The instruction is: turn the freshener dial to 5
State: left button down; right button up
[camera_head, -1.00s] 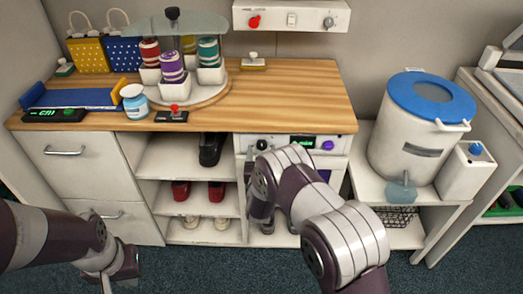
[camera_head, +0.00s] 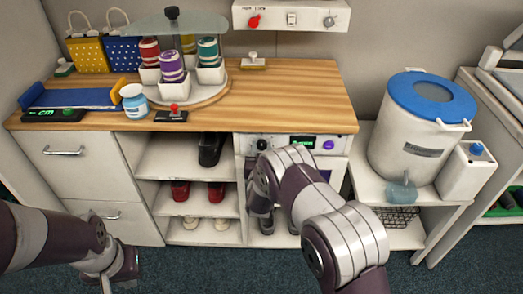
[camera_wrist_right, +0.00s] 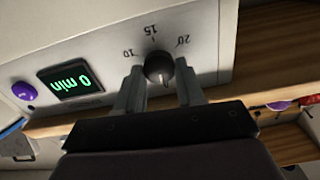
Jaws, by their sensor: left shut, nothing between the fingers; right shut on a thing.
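The freshener dial (camera_wrist_right: 158,67) is a dark round knob on a white panel, with printed numbers 10, 15 and 20 upside down in the right wrist view. Its pale mark points away from the 15. The green display (camera_wrist_right: 70,86) beside it reads "0 min". My right gripper (camera_wrist_right: 160,88) is shut on the dial, one finger on each side. In the head view the dial (camera_head: 261,144) shows at the panel's left, and my right arm hides much of the gripper. My left gripper (camera_head: 119,282) is shut and empty, low at the left by the cabinet.
A purple button (camera_head: 328,145) is at the panel's right end. A small joystick box (camera_head: 171,116) and a blue-white jar (camera_head: 134,101) stand on the wooden counter (camera_head: 300,98). Shoes fill the open shelves to the left. A blue-lidded bucket (camera_head: 419,130) stands at the right.

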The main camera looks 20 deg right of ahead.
jog(key=m+b, duration=0.1)
jog(key=m, duration=0.1)
jog(key=m+b, duration=0.1)
jog(key=m, duration=0.1)
jog(key=m+b, duration=0.1)
jog(key=m, duration=0.1)
jog(key=shift+d+f+m+b, duration=0.1)
jog(key=shift+f+m+b, duration=0.2)
jog(key=shift+b, duration=0.1)
jog(key=m+b, duration=0.2)
jog(key=m, duration=0.2)
jog(key=shift+r+m+b, duration=0.1)
jog(key=shift+m+b, duration=0.2)
jog(key=o, duration=1)
jog(key=p+v, duration=0.1)
jog(key=v, duration=1.1)
jog(key=shift+s+r+p, duration=0.1)
jog(key=shift+s+p, duration=0.2)
jog(key=shift+s, duration=0.1)
